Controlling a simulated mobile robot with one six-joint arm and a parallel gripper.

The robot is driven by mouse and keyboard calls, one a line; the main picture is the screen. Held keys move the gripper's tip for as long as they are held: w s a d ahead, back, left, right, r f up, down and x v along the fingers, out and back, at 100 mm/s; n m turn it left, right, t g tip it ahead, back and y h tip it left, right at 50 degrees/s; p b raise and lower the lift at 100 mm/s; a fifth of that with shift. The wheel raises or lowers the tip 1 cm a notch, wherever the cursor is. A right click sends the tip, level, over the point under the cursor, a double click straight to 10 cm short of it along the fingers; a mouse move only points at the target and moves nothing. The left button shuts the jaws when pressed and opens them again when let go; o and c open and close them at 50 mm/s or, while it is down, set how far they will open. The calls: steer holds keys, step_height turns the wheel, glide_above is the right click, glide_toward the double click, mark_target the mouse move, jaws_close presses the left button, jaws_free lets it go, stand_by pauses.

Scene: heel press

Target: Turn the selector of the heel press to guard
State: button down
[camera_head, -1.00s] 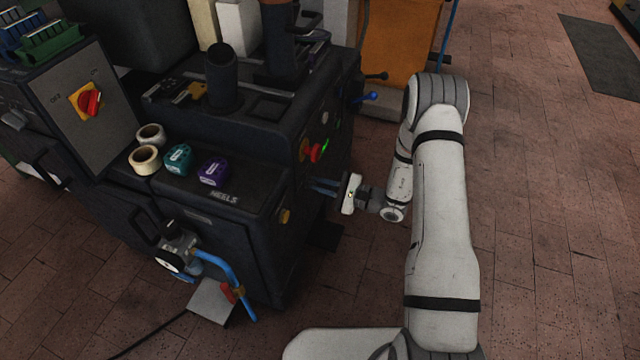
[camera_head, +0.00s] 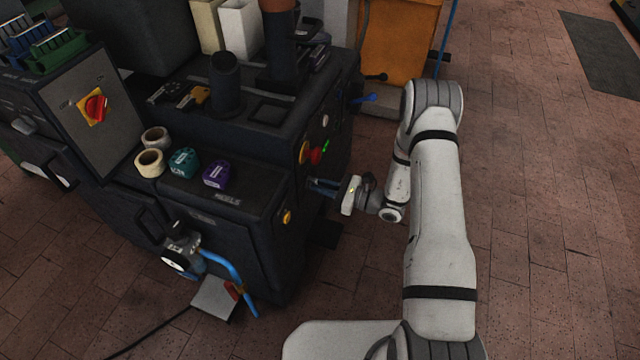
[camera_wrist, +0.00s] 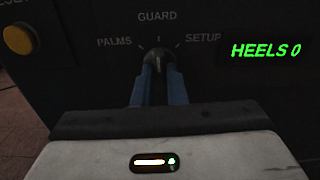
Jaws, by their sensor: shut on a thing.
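The heel press (camera_head: 250,170) is a dark machine left of my arm. Its selector (camera_wrist: 158,58), a small dark knob, shows in the wrist view below the labels PALMS, GUARD (camera_wrist: 157,16) and SETUP. My gripper (camera_wrist: 158,72) has its two blue fingers closed around the knob, one on each side. The fingers hide much of the knob, and I cannot tell for certain which mark it points to. In the head view my gripper (camera_head: 312,184) reaches the press's right-hand face, and the selector is hidden there.
A green display (camera_wrist: 266,50) reads HEELS 0 at right of the labels. A yellow button (camera_wrist: 18,40) sits at left. In the head view a red knob (camera_head: 315,156) is just above my gripper.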

steer(key=shift+w+d+m, duration=0.15)
steer(key=shift+m, duration=0.15)
steer(key=c, duration=1.5)
jaws_free()
steer(key=shift+o, duration=0.2)
steer(key=p+v, duration=0.1)
steer(key=v, duration=0.6)
steer(key=shift+s+d+p, duration=0.2)
steer(key=shift+d+p, duration=0.1)
steer(key=shift+r, duration=0.1)
